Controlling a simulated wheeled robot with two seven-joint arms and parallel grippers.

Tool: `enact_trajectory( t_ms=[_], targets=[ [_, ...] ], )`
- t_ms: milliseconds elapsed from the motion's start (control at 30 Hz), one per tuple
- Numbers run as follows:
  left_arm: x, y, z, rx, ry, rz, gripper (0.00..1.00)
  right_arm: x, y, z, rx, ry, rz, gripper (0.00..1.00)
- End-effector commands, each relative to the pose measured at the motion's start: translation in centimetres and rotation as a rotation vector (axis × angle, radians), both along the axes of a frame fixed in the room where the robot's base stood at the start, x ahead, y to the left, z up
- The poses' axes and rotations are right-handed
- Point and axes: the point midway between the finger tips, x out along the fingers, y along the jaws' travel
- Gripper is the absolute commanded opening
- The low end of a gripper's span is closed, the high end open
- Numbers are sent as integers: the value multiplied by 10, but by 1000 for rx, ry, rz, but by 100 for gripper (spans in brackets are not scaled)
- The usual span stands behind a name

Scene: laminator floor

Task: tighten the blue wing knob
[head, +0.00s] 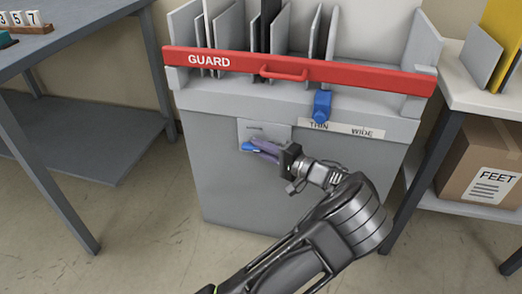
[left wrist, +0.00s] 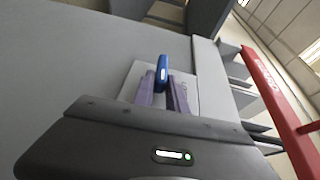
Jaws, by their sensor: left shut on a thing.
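The blue wing knob (head: 248,146) sits on a light plate (head: 279,131) on the front of the grey machine. My left gripper (head: 262,149) reaches it from the right, with its purple fingers at the knob. In the left wrist view the blue knob (left wrist: 162,72) stands upright between the tips of the two fingers (left wrist: 162,90), and the gripper is shut on it. The fingers hide part of the knob and plate in the head view. My right gripper is in neither view.
A red GUARD bar (head: 345,77) crosses the machine's top. A blue slider (head: 322,106) sits above the THIN and WIDE label (head: 341,127). A grey table (head: 85,140) stands at left. A shelf at right holds a FEET box (head: 485,165).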

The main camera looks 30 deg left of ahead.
Motion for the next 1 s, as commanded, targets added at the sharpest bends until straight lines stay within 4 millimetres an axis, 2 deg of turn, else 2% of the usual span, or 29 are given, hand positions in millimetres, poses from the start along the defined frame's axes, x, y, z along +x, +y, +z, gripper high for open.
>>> enact_trajectory(
  t_ms=[200,633,667,867,1000],
  targets=[
    [-1,1,-3,61,23,2,0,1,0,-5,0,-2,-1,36],
    [-1,2,-3,72,27,4,0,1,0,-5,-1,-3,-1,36],
    [-1,2,-3,72,27,4,18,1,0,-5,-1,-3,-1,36],
    [-1,1,-3,71,26,3,35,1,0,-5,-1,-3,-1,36],
    [-1,1,-2,71,26,2,36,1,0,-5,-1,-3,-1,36]
  ],
)
